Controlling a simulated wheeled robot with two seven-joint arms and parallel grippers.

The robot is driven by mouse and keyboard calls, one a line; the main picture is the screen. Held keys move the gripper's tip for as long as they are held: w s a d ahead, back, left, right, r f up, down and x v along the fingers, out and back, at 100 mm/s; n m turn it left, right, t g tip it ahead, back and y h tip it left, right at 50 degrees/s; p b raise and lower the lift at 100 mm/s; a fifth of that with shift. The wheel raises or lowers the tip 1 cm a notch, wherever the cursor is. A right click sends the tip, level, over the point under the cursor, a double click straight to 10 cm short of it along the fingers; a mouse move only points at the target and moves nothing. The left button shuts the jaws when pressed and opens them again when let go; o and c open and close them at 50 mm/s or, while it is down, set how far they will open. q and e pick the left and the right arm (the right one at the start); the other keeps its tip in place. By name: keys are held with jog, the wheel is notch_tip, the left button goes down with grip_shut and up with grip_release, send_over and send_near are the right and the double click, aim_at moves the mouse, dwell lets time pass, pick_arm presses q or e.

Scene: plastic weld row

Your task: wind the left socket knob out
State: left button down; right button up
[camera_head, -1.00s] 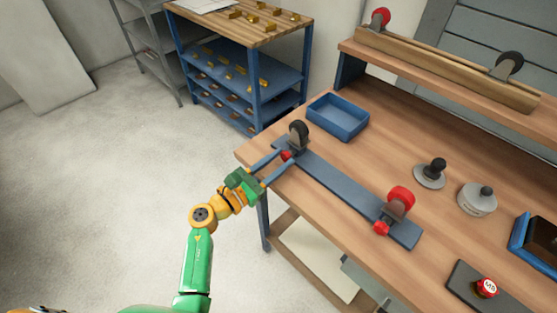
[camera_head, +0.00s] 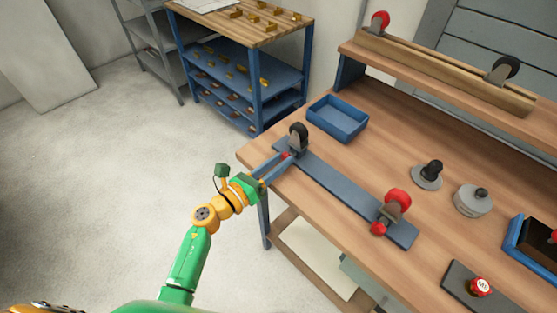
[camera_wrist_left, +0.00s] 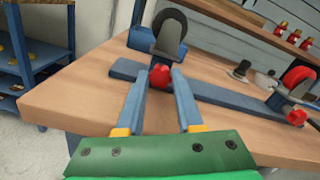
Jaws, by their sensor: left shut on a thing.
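The left socket is a grey bracket (camera_head: 297,146) with a black wheel (camera_head: 298,130) on top, at the far left end of a blue-grey bar (camera_head: 340,185). Its small red knob (camera_head: 286,155) faces my left arm; it also shows in the left wrist view (camera_wrist_left: 160,77). My left gripper (camera_head: 283,157) is shut on this red knob, one blue finger on each side of it. In the left wrist view the fingertips (camera_wrist_left: 160,80) flank the knob just below the bracket. The fingers partly hide the knob in the head view. My right gripper is not in view.
At the bar's other end stands a bracket with a red wheel (camera_head: 397,201) and a red knob (camera_head: 378,229). A blue tray (camera_head: 338,118) sits behind the left socket. Grey round weights (camera_head: 473,201) stand to the right. The wooden table's (camera_head: 330,228) front left edge is near my gripper.

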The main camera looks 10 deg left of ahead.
pick_arm(q)
jog(key=shift+n, duration=0.6)
jog(key=c, duration=0.6)
grip_release()
jog(key=shift+o, duration=0.2)
jog(key=v, duration=0.7)
jog(key=shift+b, duration=0.3)
